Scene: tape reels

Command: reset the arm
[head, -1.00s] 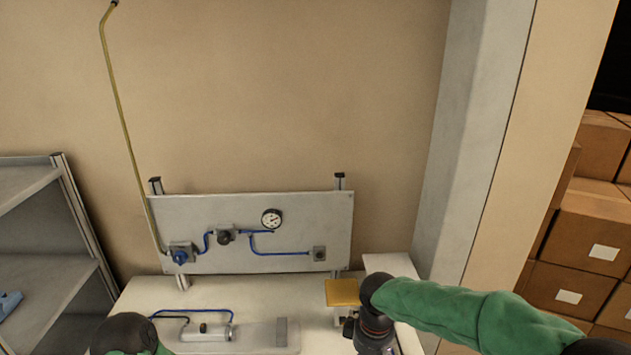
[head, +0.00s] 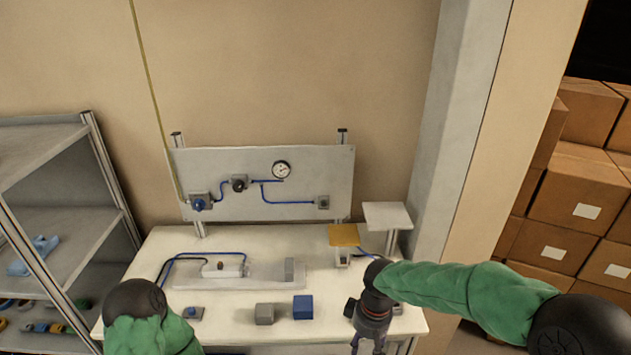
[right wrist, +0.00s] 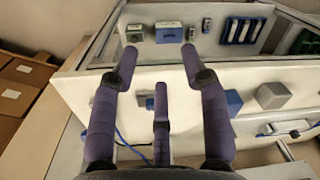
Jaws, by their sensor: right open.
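My right arm in its green sleeve comes in from the right in the head view. My right gripper (head: 369,345) points down at the right front of the white table (head: 235,328). In the right wrist view its purple fingers (right wrist: 160,55) are spread apart, with nothing between them. My left arm, also green-sleeved, shows at the lower left of the head view; its gripper is not visible.
A grey cube (head: 265,314) and a blue cube (head: 303,307) stand on the table left of my right gripper. A yellow-topped stand (head: 343,235) is behind it. A gauge panel (head: 320,175) stands at the back; shelves (head: 60,225) are left, cardboard boxes (head: 575,190) right.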

